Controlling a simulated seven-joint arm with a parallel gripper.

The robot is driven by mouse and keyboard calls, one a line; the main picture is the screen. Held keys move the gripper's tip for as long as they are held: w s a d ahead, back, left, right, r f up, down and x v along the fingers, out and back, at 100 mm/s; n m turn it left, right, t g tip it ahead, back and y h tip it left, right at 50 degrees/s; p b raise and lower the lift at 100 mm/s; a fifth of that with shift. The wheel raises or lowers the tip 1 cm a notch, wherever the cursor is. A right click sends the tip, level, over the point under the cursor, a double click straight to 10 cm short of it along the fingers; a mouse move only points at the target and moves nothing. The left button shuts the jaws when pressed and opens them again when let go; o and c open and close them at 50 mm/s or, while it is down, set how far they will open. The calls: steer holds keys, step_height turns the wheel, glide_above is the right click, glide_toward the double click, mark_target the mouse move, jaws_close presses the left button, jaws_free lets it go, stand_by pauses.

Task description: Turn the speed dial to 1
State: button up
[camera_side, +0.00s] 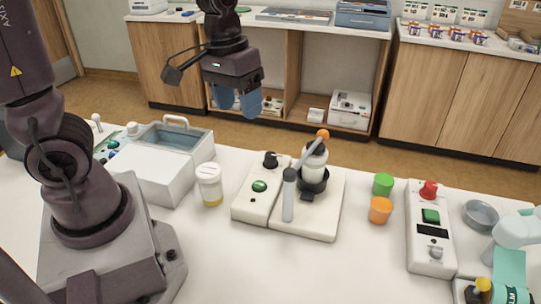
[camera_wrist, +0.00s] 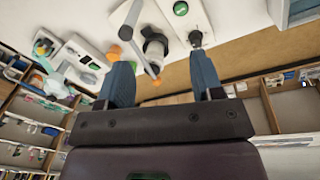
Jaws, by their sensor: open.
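A white unit with a black knob (camera_side: 270,160) and a green button (camera_side: 259,186) stands mid-table, left of a stand holding a bottle. The knob also shows in the wrist view (camera_wrist: 195,38), beyond the right fingertip. A second white unit (camera_side: 421,252) at the right has a red knob (camera_side: 429,190), a green button and a small black knob (camera_side: 436,253). No speed marking is legible, so I cannot tell which knob is the speed dial. My gripper (camera_side: 238,101) is open and empty, raised above and behind the first unit, touching nothing.
The stand (camera_side: 318,222) holds a white bottle (camera_side: 315,158) beside a grey upright post. A yellow-bottomed jar (camera_side: 209,185), a white box with a basin (camera_side: 165,165), and green (camera_side: 383,183) and orange (camera_side: 380,210) cups stand nearby. The front middle of the table is clear.

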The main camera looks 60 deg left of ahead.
mark_target(271, 154)
steer(key=w+a+f+n+g+y, duration=0.1)
steer(key=w+a+f+n, duration=1)
steer(key=n, duration=0.3)
steer(key=f, duration=0.8)
steer(key=d+f, duration=0.1)
steer(key=f, duration=0.2)
steer(key=shift+w+d+f, duration=0.1)
steer(key=shift+w+f, duration=0.2)
steer(key=shift+f, duration=0.1)
steer(key=c, duration=0.9)
